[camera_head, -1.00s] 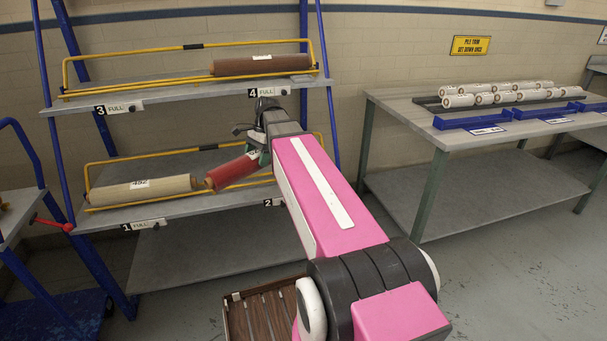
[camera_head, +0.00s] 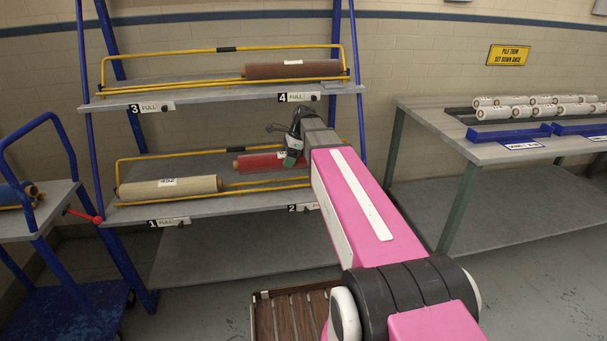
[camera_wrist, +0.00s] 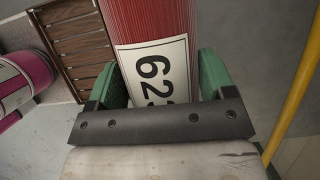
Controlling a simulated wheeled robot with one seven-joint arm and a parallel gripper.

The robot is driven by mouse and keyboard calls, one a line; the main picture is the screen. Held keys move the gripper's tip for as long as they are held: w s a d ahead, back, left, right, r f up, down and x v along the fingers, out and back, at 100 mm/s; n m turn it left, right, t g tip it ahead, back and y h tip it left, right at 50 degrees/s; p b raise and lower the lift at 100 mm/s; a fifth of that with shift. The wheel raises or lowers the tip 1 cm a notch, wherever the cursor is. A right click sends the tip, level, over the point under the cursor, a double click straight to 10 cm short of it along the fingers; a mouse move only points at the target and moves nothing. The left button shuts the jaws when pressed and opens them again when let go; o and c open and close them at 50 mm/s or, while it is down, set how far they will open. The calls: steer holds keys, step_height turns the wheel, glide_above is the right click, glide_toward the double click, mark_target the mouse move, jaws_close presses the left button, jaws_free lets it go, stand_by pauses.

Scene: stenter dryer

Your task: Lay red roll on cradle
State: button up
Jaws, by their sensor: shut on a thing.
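The red roll (camera_head: 262,161) is in my gripper (camera_head: 290,160), over the right half of the lower rack shelf, marked 2. It lies nearly level in the picture, its left end just above the back of the cream roll's right end. The wrist view shows the red roll (camera_wrist: 150,22) with a white number label between the green fingers of my gripper (camera_wrist: 162,85). Yellow rails (camera_head: 265,183) frame the lower shelf. I cannot tell whether the roll touches the shelf; my gripper and arm hide its right end.
A cream roll (camera_head: 170,188) lies at place 1. A brown roll (camera_head: 292,70) lies above at place 4; place 3 is bare. A table (camera_head: 440,112) with several white rolls stands right. A blue-framed cart (camera_head: 55,205) stands left. A slatted brown tray (camera_head: 290,315) is below.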

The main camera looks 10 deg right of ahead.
mark_target(303, 162)
steer(key=d+f, duration=0.1)
steer(key=d, duration=0.1)
steer(key=w+d+f, duration=0.1)
steer(key=d, duration=0.1)
steer(key=d+f, duration=0.2)
steer(key=shift+w+d, duration=0.15)
steer(key=shift+w, duration=0.05)
steer(key=shift+f, duration=2)
steer(key=o, duration=1.3)
steer(key=shift+f, duration=0.1)
steer(key=v, duration=1.2)
